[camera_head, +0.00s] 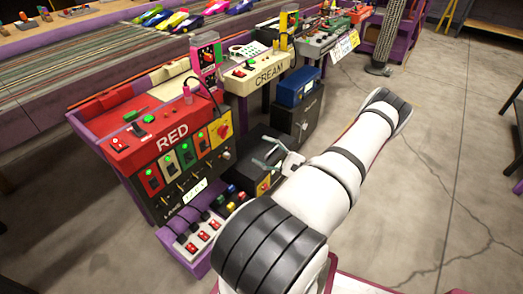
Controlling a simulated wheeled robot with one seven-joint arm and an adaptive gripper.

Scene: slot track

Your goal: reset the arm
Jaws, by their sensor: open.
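My white arm with dark joint bands reaches from the bottom middle up and right across the head camera view. My gripper (261,152) shows left of the arm, small in the picture, with its thin grey-green fingers apart and nothing seen between them. It is in front of the lower part of the control stations, near a dark box with a yellow edge. I cannot tell its exact distance from that box. Part of my wrist is hidden behind the arm.
A red control station (166,137) with lit green switches stands at left. A cream station (262,72) and a blue box (299,88) are behind it. A purple tray (187,257) is low at left. The slot track (75,75) runs behind. Concrete floor (440,160) is open at right.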

